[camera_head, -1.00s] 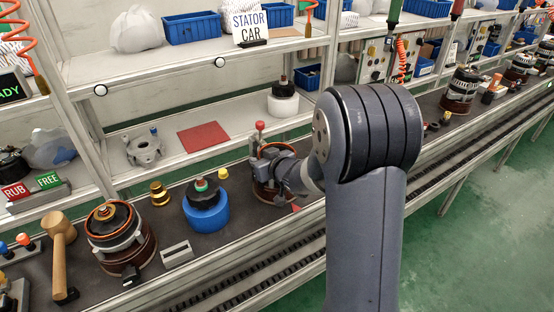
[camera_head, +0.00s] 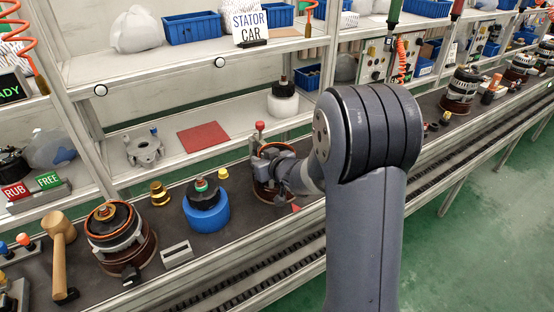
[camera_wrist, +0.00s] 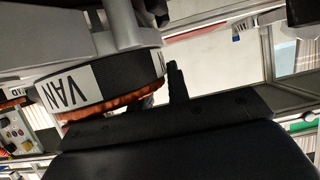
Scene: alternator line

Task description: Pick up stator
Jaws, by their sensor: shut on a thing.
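In the wrist view a black ring-shaped part with a white VAN label (camera_wrist: 75,93) and copper-orange windings along one edge, which looks like a stator, sits against my gripper (camera_wrist: 176,82). One dark finger shows beside it; the other is hidden. A grey metal piece (camera_wrist: 95,38) overlaps the ring. In the head view my gripper (camera_head: 278,160) is at a brown round holder (camera_head: 263,188) on the bench, shut on the part, which my wrist mostly hides. I cannot tell whether it is clear of the holder.
A red-knobbed post (camera_head: 259,127) stands right behind my gripper. To the left are a blue round stand (camera_head: 207,217) with a black part, a brass piece (camera_head: 159,193), another brown-based assembly (camera_head: 140,259) and a mallet (camera_head: 58,255). A STATOR CAR sign (camera_head: 248,22) stands on the upper shelf.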

